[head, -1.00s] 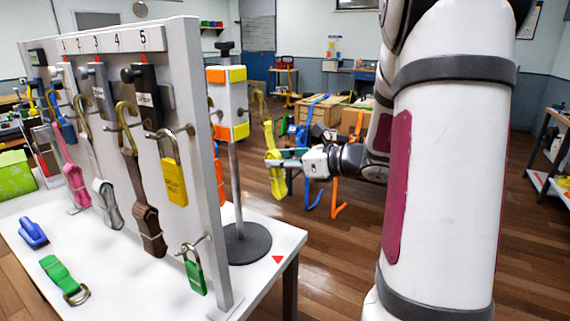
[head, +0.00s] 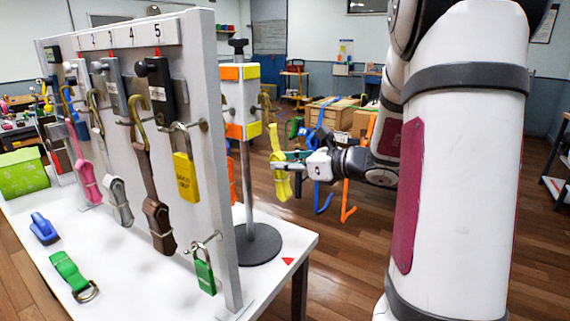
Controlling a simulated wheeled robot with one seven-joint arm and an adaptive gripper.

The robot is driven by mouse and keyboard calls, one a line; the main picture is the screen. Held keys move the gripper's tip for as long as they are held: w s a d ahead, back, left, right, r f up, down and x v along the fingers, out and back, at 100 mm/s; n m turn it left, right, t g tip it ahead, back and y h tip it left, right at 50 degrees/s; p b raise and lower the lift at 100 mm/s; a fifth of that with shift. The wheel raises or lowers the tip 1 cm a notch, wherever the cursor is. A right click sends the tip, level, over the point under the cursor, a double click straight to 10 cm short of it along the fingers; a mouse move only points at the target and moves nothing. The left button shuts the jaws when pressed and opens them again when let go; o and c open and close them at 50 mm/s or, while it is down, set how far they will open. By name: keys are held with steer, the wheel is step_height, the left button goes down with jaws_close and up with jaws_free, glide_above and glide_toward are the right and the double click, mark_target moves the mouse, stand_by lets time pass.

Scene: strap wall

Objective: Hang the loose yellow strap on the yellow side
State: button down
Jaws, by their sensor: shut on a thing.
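The yellow strap (head: 280,182) hangs upright with its brass-coloured hook (head: 267,108) at the top. My gripper (head: 284,164) is shut on the strap's bundle, just right of the white stand head (head: 239,101). The stand head has orange patches on its left face and yellow patches, the upper one here (head: 251,72), on its right face. The hook is close beside the yellow face; I cannot tell if they touch. Any peg on that face is not clear to see. An orange strap (head: 232,178) hangs on the orange side, partly hidden by the wall panel.
A white numbered panel (head: 222,170) with hanging straps and padlocks stands on the white table (head: 170,285). The stand's round black base (head: 257,245) is near the table's right edge. A blue strap (head: 324,200) and an orange strap (head: 347,205) hang behind my gripper.

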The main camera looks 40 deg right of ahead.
steer(key=c, duration=1.3)
jaws_free()
steer(key=shift+c, duration=0.2)
steer(key=shift+s, duration=0.1)
steer(key=v, duration=1.1)
steer(key=shift+s, duration=0.4)
